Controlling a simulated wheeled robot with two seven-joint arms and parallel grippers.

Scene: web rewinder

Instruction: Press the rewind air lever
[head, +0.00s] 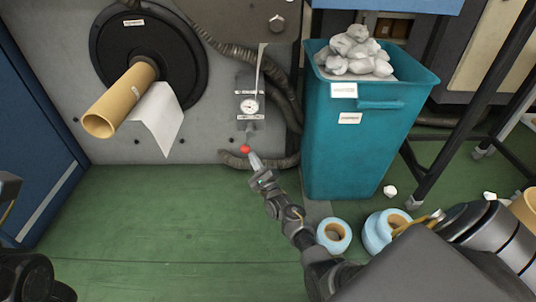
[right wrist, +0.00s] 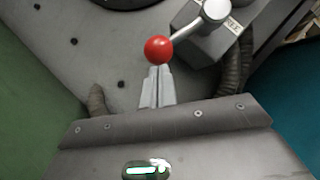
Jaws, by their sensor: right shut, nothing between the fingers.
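The rewind air lever has a red ball knob (head: 245,149) on a thin metal rod below a gauge panel (head: 249,106) on the grey machine wall. In the right wrist view the red knob (right wrist: 158,49) sits just beyond my fingertips, with its rod rising to the upper right. My right gripper (head: 254,160) is shut and empty, its tips right at the knob's lower side; I cannot tell whether they touch it. It also shows in the right wrist view (right wrist: 158,72). My left gripper does not show clearly; only dark arm parts are at the left edge.
A teal bin (head: 355,150) full of crumpled white pieces stands just right of the lever. A cardboard core (head: 120,98) with a white sheet sticks out at the left. Corrugated hoses (head: 262,160) run behind the lever. Blue-white rolls (head: 334,235) lie on the green floor.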

